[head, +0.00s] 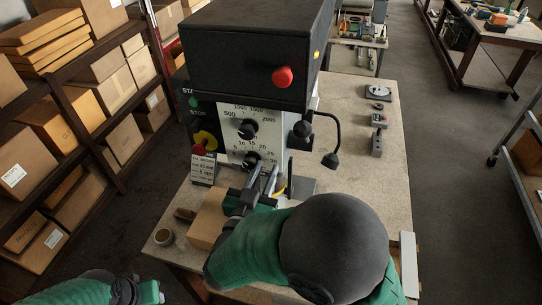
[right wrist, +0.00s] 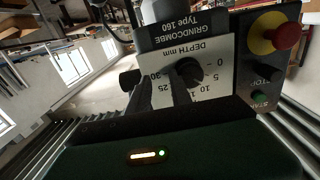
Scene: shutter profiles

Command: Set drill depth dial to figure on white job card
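The depth dial (head: 252,159) is a black knob on the drill's white panel, below a similar speed dial (head: 247,128). The depth dial (right wrist: 188,71) appears upside down in the right wrist view, with a scale from 0 to 30; its pointer setting is unclear. My right gripper (head: 263,176) is just in front of the dial, its two fingers apart; whether they touch the knob is unclear. The white job card (head: 203,171) hangs left of the panel; its small print is not safely readable. My left gripper (head: 150,291) is at the bottom left, away from the drill.
A red button (head: 283,77) is on the black drill head. A yellow-and-red stop switch (head: 204,143) sits left of the panel. A black bent lamp arm (head: 331,158) is to the right.

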